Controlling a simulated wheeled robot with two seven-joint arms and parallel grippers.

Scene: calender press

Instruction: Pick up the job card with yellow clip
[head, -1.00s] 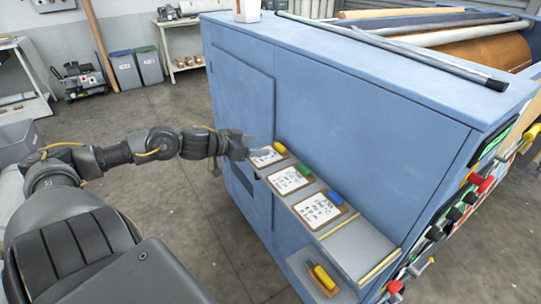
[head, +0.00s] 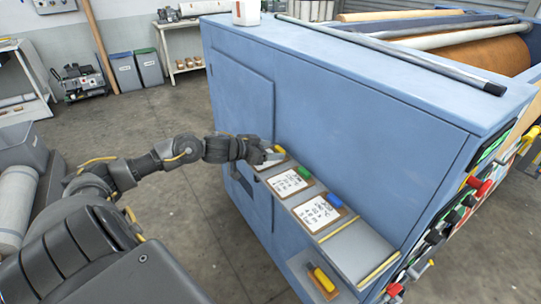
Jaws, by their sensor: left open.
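The job card with the yellow clip (head: 279,149) lies at the far end of a narrow grey ledge on the side of the blue press. My left gripper (head: 268,153) is at this card, just left of the yellow clip, and its jaws are open. The gripper hides much of the card. I cannot tell whether the fingers touch it. Beside it, nearer to me, lie a job card with a green clip (head: 288,183) and one with a blue clip (head: 318,214). My right gripper is not in view.
The blue press cabinet (head: 350,110) rises right behind the ledge. The near end of the ledge (head: 357,250) is bare. Levers and knobs, including a red one (head: 481,188), stick out at the right.

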